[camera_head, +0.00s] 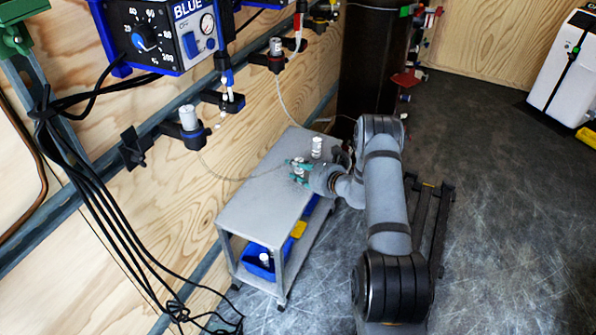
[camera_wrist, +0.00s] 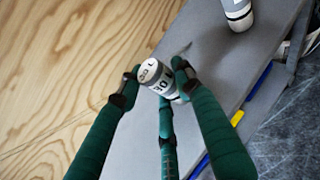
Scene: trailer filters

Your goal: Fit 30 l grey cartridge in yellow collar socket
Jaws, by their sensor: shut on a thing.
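My gripper (camera_head: 299,172), with green fingers, is shut on a white-and-grey cartridge (camera_head: 298,162) above or on the grey cart top. In the wrist view my gripper (camera_wrist: 153,85) has fingers on both sides of this cartridge (camera_wrist: 153,73), which is tilted. Dark print shows on its end and side, but I cannot read the size with certainty. A second, similar cartridge (camera_head: 317,147) stands on the cart behind it, also at the top of the wrist view (camera_wrist: 238,13). I cannot make out a yellow collar socket in either view.
The grey cart (camera_head: 250,205) stands by the plywood wall, a blue bin (camera_head: 250,265) on its lower shelf. Wall holders carry cartridges (camera_head: 188,117) (camera_head: 276,46). A blue control box (camera_head: 160,38) hangs upper left. Thin hoses and black cables (camera_head: 95,190) hang near the wall.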

